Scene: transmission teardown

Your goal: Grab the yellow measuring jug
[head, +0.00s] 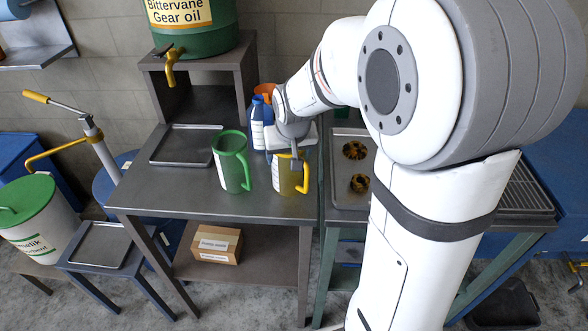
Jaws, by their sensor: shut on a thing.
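The yellow measuring jug (289,177) stands upright on the grey metal table (180,190), near its right front corner. It has a white label on its left side and a yellow handle on its right. My gripper (297,163) reaches down from above and is shut on the jug at its rim. The exact contact of the fingers is small and partly hidden by the gripper body. I cannot tell whether the jug's base still touches the table.
A green jug (232,162) stands close to the left. Blue bottles (258,124) and an orange funnel-like item (265,90) are behind. A shallow tray (186,146) lies at the left, below the green oil drum (196,38).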

